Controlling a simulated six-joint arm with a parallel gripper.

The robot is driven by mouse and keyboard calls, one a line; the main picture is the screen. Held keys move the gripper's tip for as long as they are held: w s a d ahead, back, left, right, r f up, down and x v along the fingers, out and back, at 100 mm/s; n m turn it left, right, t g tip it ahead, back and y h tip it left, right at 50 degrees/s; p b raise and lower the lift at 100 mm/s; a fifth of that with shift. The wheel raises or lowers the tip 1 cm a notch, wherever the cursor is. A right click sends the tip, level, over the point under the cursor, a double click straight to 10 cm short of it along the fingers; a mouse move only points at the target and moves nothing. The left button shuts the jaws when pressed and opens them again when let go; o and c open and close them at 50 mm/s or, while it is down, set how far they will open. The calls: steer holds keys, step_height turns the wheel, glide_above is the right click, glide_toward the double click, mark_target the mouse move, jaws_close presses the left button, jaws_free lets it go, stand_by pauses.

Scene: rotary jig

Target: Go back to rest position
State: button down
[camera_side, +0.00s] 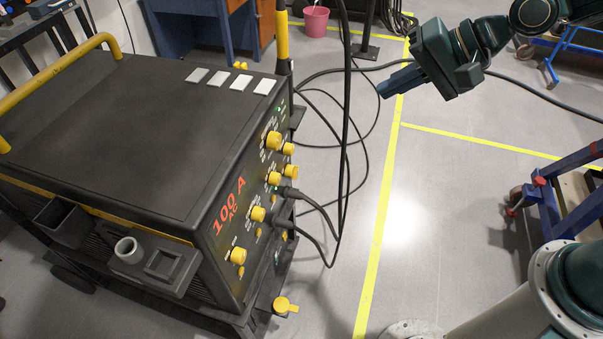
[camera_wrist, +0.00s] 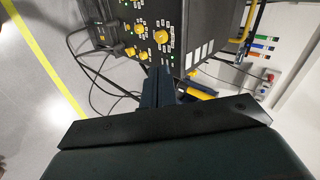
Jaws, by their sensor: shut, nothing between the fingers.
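My gripper (camera_side: 385,91) is dark blue-green and hangs in the air at the upper right of the side view, to the right of the black machine (camera_side: 125,125). Its fingers are together with nothing between them, and they point left toward the machine. In the wrist view the closed fingers of my gripper (camera_wrist: 158,78) point up toward the machine's front panel (camera_wrist: 150,20) with its yellow knobs. The fingers stand apart from the panel in the side view.
Black cables (camera_side: 345,130) hang and loop between the machine and my gripper. A blue bench frame (camera_side: 560,190) stands at the right. A pink bucket (camera_side: 316,21) sits at the back. The grey floor with yellow lines (camera_side: 380,200) is mostly clear in the middle.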

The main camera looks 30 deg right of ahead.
steer(key=s+d+r+n+h, duration=0.2)
steer(key=s+d+n+h, duration=0.1)
steer(key=s+d, duration=0.4)
steer(key=s+d+r+n+g+h, duration=0.1)
steer(key=s+d+r+n+h, duration=0.2)
steer(key=s+d, duration=0.4)
steer(key=shift+s+r+n+h, duration=0.25)
steer(key=shift+s+n, duration=0.35)
steer(key=shift+s, duration=2.7)
steer(key=shift+d+f, duration=0.1)
